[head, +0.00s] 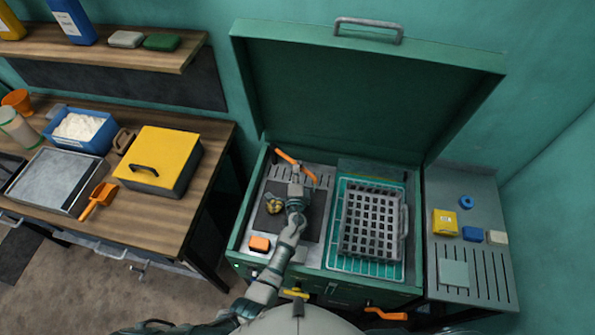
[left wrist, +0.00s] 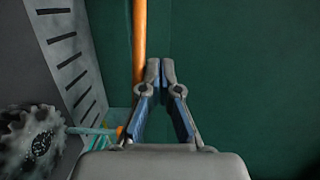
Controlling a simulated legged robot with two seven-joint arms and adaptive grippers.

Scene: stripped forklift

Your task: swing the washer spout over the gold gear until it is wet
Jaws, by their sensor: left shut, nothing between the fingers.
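The gold gear (head: 273,204) sits on a dark mat at the left of the open green washer; it looks gold with dark patches. In the left wrist view the gear (left wrist: 32,142) looks grey and dark at the left edge. The orange spout (head: 292,163) slants across the back left of the basin, and it stands as an orange tube (left wrist: 139,45) in the left wrist view. A thin pale-blue streak runs from a small orange tip to the gear. My left gripper (head: 295,180) is shut and empty beside the spout; contact is unclear. My right gripper is out of view.
A wire basket (head: 372,222) fills the washer's right side, under the raised lid (head: 350,95). A side shelf (head: 470,275) holds small coloured blocks. A wooden bench (head: 205,135) stands left.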

